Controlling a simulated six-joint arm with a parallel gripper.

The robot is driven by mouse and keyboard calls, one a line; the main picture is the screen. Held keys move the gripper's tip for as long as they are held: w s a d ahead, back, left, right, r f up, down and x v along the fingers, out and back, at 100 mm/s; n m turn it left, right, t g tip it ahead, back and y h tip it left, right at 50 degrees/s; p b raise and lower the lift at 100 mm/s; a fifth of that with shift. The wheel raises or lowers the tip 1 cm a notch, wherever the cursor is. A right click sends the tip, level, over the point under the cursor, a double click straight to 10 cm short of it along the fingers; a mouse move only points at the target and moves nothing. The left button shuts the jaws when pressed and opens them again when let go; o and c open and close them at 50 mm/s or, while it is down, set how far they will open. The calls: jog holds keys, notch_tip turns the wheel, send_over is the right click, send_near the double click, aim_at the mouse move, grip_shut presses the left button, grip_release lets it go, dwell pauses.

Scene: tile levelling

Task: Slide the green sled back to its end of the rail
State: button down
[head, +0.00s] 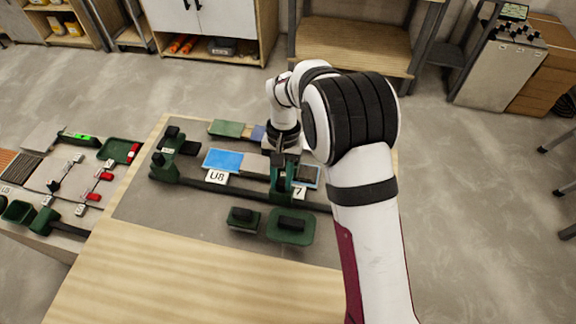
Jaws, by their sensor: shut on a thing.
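The green sled (281,192) sits on a dark rail (235,192) that runs left to right across the grey work surface. My gripper (287,155) points down over the sled and is shut on its upper part. My arm and wrist hide part of the grip and the right end of the rail. A green block (166,170) with dark parts stands at the rail's left end, well apart from the sled.
Behind the rail lie a blue tile (222,159), a grey tile (255,164) and a green tile (226,128). A white label (216,177) reads U8.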

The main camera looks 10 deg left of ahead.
jog(key=d, duration=1.3)
jog(key=shift+d, duration=0.35)
jog(key=c, duration=0.7)
grip_release()
jog(key=shift+r, duration=0.1)
notch_tip(320, 180, up, 7)
jog(key=shift+f, duration=0.1)
